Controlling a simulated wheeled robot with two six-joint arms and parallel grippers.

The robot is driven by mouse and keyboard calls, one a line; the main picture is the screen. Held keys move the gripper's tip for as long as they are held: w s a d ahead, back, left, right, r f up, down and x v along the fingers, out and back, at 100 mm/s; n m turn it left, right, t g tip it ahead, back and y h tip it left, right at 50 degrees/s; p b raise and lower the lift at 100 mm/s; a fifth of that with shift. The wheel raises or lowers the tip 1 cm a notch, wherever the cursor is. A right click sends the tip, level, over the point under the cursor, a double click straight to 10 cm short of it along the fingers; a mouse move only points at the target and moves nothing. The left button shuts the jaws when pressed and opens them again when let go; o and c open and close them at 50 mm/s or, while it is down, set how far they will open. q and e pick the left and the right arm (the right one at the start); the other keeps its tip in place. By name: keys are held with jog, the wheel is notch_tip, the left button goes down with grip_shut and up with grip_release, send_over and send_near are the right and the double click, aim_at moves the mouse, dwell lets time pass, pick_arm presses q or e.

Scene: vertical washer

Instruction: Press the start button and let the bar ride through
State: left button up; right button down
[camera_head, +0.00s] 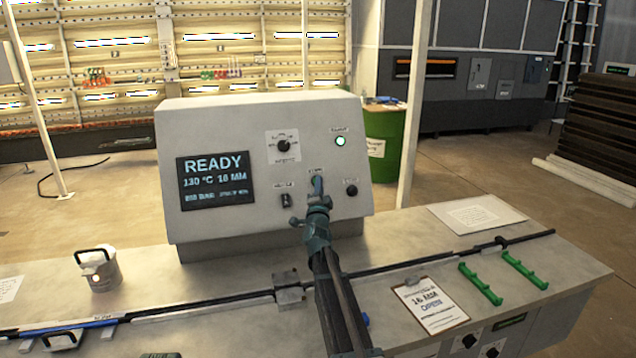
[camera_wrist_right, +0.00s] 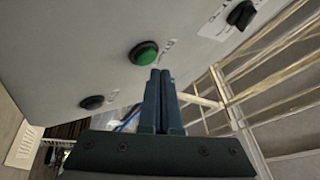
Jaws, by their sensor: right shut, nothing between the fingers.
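The control box (camera_head: 235,120) has a dark screen (camera_head: 216,181) reading READY, 130 °C 16 MM. My right gripper (camera_head: 318,188) is shut and empty, pointed up at the front panel and covering the spot under a small label. In the right wrist view its fingertips (camera_wrist_right: 160,74) are just below and right of a round green button (camera_wrist_right: 144,53); I cannot tell whether they touch the panel. A blue bar (camera_head: 70,328) lies along the rail at the lower left. A long dark bar (camera_head: 430,261) runs along the right part of the bench. My left gripper is not in view.
A metal block (camera_head: 288,287) sits on the rail. A metal pot (camera_head: 99,272), clipboard (camera_head: 430,305) and green racks (camera_head: 481,284) stand on the bench.

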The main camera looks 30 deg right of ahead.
jog(key=shift+w+f, duration=0.1)
dwell(0.4)
jog(key=shift+w+f, duration=0.1)
jog(key=shift+w, duration=0.15)
jog(key=shift+w+d+f+b, duration=0.2)
jog(key=shift+w+f+b, duration=0.05)
jog(key=shift+w+b, duration=0.25)
dwell(0.8)
dwell(0.4)
jog(key=shift+s+a+r+p, duration=0.15)
jog(key=shift+s+r+p, duration=0.1)
jog(key=shift+s, duration=0.2)
jog(key=shift+s+a+r+p, duration=0.1)
jog(key=shift+s+r+p, duration=0.15)
jog(key=shift+s, duration=0.15)
